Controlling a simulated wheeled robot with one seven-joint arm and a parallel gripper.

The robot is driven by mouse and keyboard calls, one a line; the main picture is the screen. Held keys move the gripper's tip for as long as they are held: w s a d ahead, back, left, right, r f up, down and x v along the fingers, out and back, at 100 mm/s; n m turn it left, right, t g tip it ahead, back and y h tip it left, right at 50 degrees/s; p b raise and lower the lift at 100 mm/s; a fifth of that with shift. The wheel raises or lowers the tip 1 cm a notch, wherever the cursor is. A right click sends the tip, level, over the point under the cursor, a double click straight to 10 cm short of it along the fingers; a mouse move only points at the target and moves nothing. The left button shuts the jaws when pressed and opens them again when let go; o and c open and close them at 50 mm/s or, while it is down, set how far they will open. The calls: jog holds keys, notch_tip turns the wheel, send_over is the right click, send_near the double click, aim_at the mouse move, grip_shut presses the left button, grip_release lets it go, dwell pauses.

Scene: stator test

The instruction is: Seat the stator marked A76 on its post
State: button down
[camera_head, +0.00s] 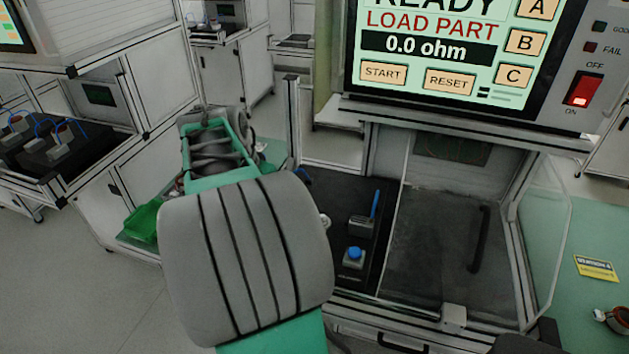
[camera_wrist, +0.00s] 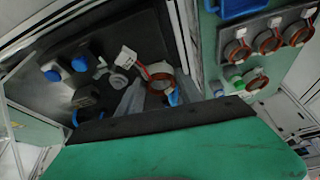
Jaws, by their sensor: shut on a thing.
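In the wrist view, a copper-coloured stator ring (camera_wrist: 161,80) with red leads and a white tag (camera_wrist: 126,57) is held at the fingers of my gripper (camera_wrist: 148,96), which is shut on it. The tag's writing is too small to read, so I cannot tell whether it is A76. The held stator appears over or near the black plate of the test station; its height above it is unclear. I cannot clearly make out the post. In the head view, my arm hides the gripper and most of the held stator.
The tester screen (camera_head: 430,45) reads "LOAD PART" and "0.0 ohm". A fixture with a blue lever (camera_head: 375,205) and a blue button (camera_head: 354,254) stand on the black plate, beside a clear-walled enclosure (camera_head: 540,215). Several other stators (camera_wrist: 268,42) lie on a grey panel.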

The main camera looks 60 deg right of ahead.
jog(key=s+d+m+g, duration=0.2)
jog(key=s+d+m, duration=0.5)
jog(key=s, duration=0.5)
jog(key=shift+n, duration=0.4)
jog(key=shift+w+d+f+b, duration=0.1)
jog(key=shift+d+f+b, duration=0.1)
jog(key=shift+f+b, duration=0.4)
jog(key=shift+w+d+f+b, duration=0.1)
jog(key=shift+d+f+b, duration=0.15)
jog(key=shift+f, duration=0.65)
jog(key=shift+w+d+f+b, duration=0.15)
jog(key=shift+f+b, duration=0.3)
jog(key=shift+f, duration=0.3)
jog(key=shift+a, duration=0.15)
jog(key=shift+f, duration=0.15)
jog(key=shift+f+b, duration=0.75)
jog(key=shift+b, duration=0.15)
jog(key=shift+f, duration=0.2)
jog(key=shift+f+b, duration=0.3)
jog(key=shift+b, duration=0.15)
